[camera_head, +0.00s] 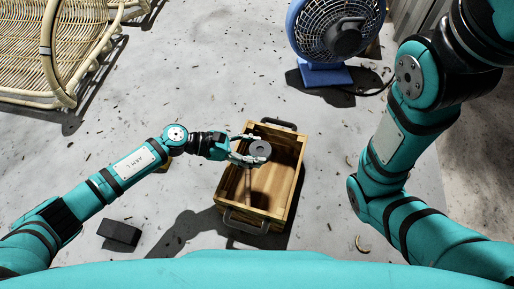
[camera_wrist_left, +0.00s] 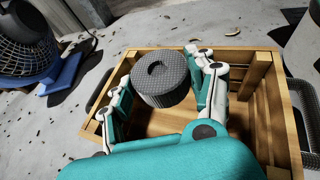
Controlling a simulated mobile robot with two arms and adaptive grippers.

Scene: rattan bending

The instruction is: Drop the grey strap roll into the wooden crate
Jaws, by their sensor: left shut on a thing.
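The grey strap roll (camera_head: 260,149) is a short dark grey cylinder held between the fingers of my left gripper (camera_head: 246,150). In the left wrist view the roll (camera_wrist_left: 162,82) sits between both fingers of the left gripper (camera_wrist_left: 165,88), which is shut on it. The wooden crate (camera_head: 292,197) stands on the floor with its open top up; its rim also shows in the left wrist view (camera_wrist_left: 270,62). The roll is over the crate's opening, towards its far left part. The fingers hide part of the crate's inside. My right gripper is outside both views.
A blue fan (camera_head: 320,75) stands beyond the crate, with its cable on the floor. A rattan chair (camera_head: 60,60) is at the upper left. A dark block (camera_head: 120,233) lies at the lower left. The crate has metal handles (camera_head: 246,222). The floor right of the crate is mostly clear.

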